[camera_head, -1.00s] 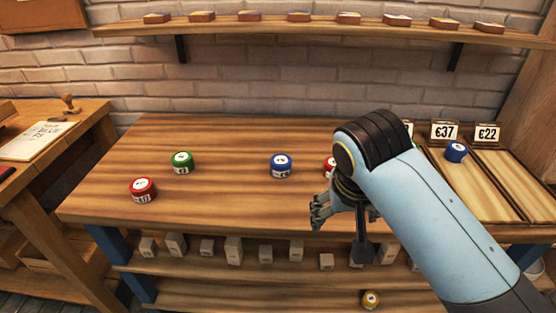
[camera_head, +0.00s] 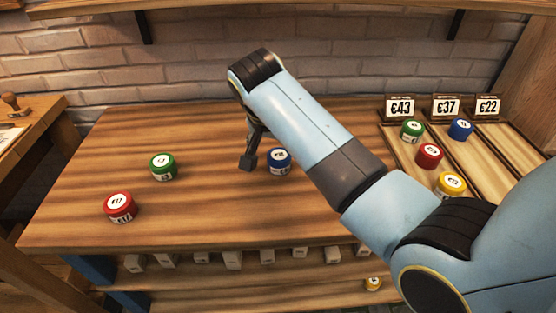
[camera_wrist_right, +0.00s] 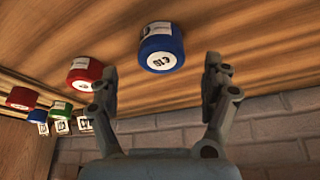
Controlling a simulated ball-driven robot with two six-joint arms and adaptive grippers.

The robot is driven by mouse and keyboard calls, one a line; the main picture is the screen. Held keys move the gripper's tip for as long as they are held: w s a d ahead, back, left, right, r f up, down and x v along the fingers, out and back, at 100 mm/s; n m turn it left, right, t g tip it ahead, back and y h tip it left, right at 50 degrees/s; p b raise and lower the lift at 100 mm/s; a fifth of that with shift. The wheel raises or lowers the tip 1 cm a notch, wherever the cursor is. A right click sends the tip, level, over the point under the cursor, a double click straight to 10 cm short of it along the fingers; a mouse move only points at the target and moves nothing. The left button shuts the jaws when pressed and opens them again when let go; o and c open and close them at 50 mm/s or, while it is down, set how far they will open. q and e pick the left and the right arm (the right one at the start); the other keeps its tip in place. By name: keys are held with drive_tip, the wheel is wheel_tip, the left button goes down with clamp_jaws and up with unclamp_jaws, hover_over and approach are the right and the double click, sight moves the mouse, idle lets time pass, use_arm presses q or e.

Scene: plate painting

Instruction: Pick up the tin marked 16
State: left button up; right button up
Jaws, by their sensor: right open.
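A blue tin (camera_head: 278,162) with a white label stands on the wooden table, partly behind my right arm. In the right wrist view the blue tin (camera_wrist_right: 160,48) lies just ahead of and between the spread fingers, untouched. My right gripper (camera_wrist_right: 160,85) is open and empty; in the head view one finger (camera_head: 249,160) shows left of the blue tin, the rest hidden by the arm. A green tin (camera_head: 163,167) and a red tin (camera_head: 120,208) stand further left. Another red tin (camera_wrist_right: 84,75) stands beside the blue one, hidden in the head view.
At the right, sloped wooden trays hold a green tin (camera_head: 412,130), a red tin (camera_head: 430,155), a blue tin (camera_head: 461,129) and a yellow tin (camera_head: 451,185), below price signs (camera_head: 447,107). Grey blocks (camera_head: 233,260) line the lower shelf. The table's back left is clear.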

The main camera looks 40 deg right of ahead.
sight(279, 155)
drive_tip(key=x, duration=0.4)
drive_tip(key=shift+w+d+f, duration=0.15)
drive_tip(key=shift+w+f, duration=0.05)
drive_tip(key=shift+f, duration=0.25)
drive_tip(key=c, duration=1.1)
drive_tip(key=shift+c, duration=1.1)
use_arm(q)
drive_tip(key=w, duration=0.2)
drive_tip(key=shift+w+f+t, duration=0.1)
drive_tip(key=shift+w+t, duration=0.2)
drive_tip(key=shift+w, duration=0.05)
